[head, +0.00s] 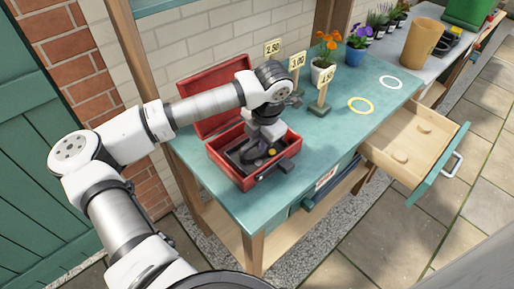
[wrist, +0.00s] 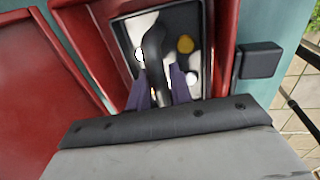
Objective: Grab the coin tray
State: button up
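The coin tray (wrist: 206,86) is a dark, shallow tray inside the open red cash box (head: 281,165). In the wrist view it holds silvery and gold round coins, and a black upright handle (wrist: 155,50) rises from it. My gripper (wrist: 160,80) reaches down into the box. Its two purple fingers stand close on both sides of the handle and look shut on it. In the head view my gripper (head: 262,152) hides part of the tray. The tray appears to sit within the box walls.
The box's lid (head: 200,88) stands open at the back. The box rests on a teal bench (head: 325,135). Price signs (head: 297,61) and flower pots (head: 355,56) stand behind to the right. A wooden drawer (head: 410,140) is pulled open at the right. Bench space right of the box is clear.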

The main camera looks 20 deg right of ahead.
grip_shut()
jog(key=shift+r, duration=0.1)
